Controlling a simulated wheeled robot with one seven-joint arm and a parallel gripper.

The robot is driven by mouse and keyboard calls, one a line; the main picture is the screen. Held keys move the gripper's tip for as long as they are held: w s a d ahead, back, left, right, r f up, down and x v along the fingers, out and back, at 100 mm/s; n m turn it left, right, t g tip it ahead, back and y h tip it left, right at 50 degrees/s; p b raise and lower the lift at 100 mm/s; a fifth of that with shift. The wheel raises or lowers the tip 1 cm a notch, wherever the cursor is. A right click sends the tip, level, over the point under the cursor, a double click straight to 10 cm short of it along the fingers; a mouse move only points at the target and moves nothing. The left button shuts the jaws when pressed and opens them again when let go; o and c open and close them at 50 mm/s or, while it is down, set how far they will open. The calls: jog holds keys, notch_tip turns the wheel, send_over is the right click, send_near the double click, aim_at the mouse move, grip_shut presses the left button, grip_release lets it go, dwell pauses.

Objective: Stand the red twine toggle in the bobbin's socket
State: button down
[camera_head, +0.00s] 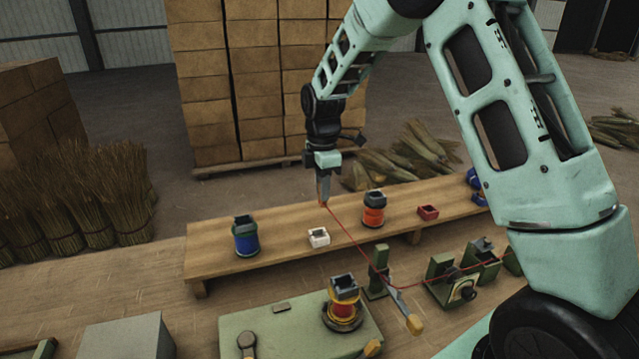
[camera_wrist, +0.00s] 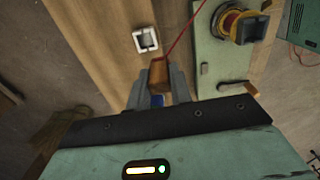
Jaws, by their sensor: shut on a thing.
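My gripper (camera_head: 323,195) is shut on a small wooden-looking toggle (camera_wrist: 158,74), held above the long wooden bench; a bit of blue shows below it between the fingers (camera_wrist: 159,92). The toggle is hardly visible in the head view. Red twine (camera_head: 350,238) runs from the fingertips down to the right, past a green post. A bobbin (camera_head: 344,305) wound in red and yellow, with a grey square socket (camera_head: 344,283) on top, stands on the green bed in front. It also shows at the upper right of the wrist view (camera_wrist: 236,24). The gripper is apart from it.
On the bench (camera_head: 275,222) stand a blue-green spool (camera_head: 246,240), an orange spool (camera_head: 373,212), a white square holder (camera_head: 319,237) and a red one (camera_head: 428,212). The green post (camera_head: 378,275) and green twine-guide blocks (camera_head: 452,285) stand near the bobbin.

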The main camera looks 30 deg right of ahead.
jog(key=s+a, duration=0.2)
jog(key=s, duration=0.7)
jog(key=s+a+b, duration=0.1)
jog(key=s+a, duration=0.2)
jog(key=s, duration=0.5)
jog(key=shift+s, duration=0.35)
jog(key=shift+d+f, duration=0.1)
jog(key=shift+f, duration=0.05)
jog(key=shift+f+b, duration=1.7)
jog(key=shift+f, duration=0.8)
jog(key=shift+f, duration=0.1)
jog(key=shift+f+b, duration=0.35)
jog(key=shift+f, duration=0.2)
jog(key=shift+f, duration=0.35)
